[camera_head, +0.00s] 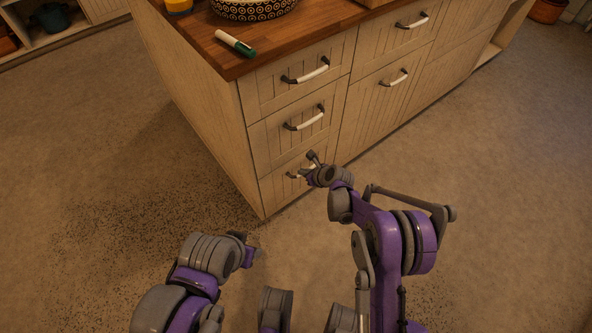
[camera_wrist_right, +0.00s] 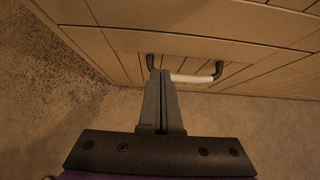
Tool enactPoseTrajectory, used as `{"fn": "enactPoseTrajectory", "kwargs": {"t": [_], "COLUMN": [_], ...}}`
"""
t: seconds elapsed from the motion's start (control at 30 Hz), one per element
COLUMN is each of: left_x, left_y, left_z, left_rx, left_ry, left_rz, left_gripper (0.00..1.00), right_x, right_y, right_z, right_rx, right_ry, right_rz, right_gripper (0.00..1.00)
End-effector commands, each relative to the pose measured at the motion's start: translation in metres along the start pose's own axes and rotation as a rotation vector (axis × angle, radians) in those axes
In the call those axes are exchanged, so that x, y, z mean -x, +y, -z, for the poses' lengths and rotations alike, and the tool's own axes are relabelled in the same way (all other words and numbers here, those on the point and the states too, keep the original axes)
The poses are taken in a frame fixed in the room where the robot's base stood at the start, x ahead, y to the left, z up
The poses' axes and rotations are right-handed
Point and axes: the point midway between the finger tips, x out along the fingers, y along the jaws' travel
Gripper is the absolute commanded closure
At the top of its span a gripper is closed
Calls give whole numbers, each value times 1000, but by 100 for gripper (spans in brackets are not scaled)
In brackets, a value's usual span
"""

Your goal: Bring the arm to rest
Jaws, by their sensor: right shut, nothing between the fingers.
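My right gripper (camera_head: 309,166) is in front of the bottom drawer of the kitchen island in the head view. In the right wrist view its two fingers (camera_wrist_right: 163,78) are together, with nothing seen between them. Their tips appear just beside the left end of the bottom drawer handle (camera_wrist_right: 190,77); I cannot tell whether they touch it. My left arm (camera_head: 205,262) is low at the left in the head view, and its gripper fingers cannot be made out.
The island (camera_head: 207,115) has a wooden top (camera_head: 213,62) with a green-and-white marker-like object (camera_head: 235,43) and a patterned bowl (camera_head: 252,8). Its drawers look closed. The grey floor (camera_head: 500,170) is clear to the right. A shelf unit (camera_head: 60,38) stands at the back left.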

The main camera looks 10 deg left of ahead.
Motion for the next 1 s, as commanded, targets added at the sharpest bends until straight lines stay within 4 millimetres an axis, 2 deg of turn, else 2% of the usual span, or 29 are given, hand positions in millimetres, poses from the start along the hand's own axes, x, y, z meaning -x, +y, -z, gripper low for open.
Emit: {"fn": "enactPoseTrajectory", "kwargs": {"t": [0.03, 0.1, 0.3, 0.5, 0.83, 0.93, 1.0], "left_x": [7, 11, 20, 23, 23, 23, 23], "left_y": [0, 0, 0, 0, 0, 0, 0], "left_z": [2, 3, 5, 5, 5, 5, 5], "left_rx": [0, 0, 0, 0, 0, 0, 0], "left_ry": [1, 1, 3, 4, 4, 4, 4], "left_rz": [0, 0, 0, 0, 0, 0, 0], "left_gripper": [50, 50, 50, 50, 50, 50, 50], "right_x": [18, 35, 73, 89, 94, 112, 135], "right_y": [2, 2, 2, 2, 2, -1, -4], "right_z": [-3, -3, -3, -2, -3, -6, -8], "right_rx": [1, 0, 1, 1, 14, 87, 187], "right_ry": [0, 1, 0, 0, 3, 19, 42], "right_rz": [0, 0, 0, -1, 0, 8, 18], "right_gripper": [100, 100, 100, 100, 100, 100, 100]}}
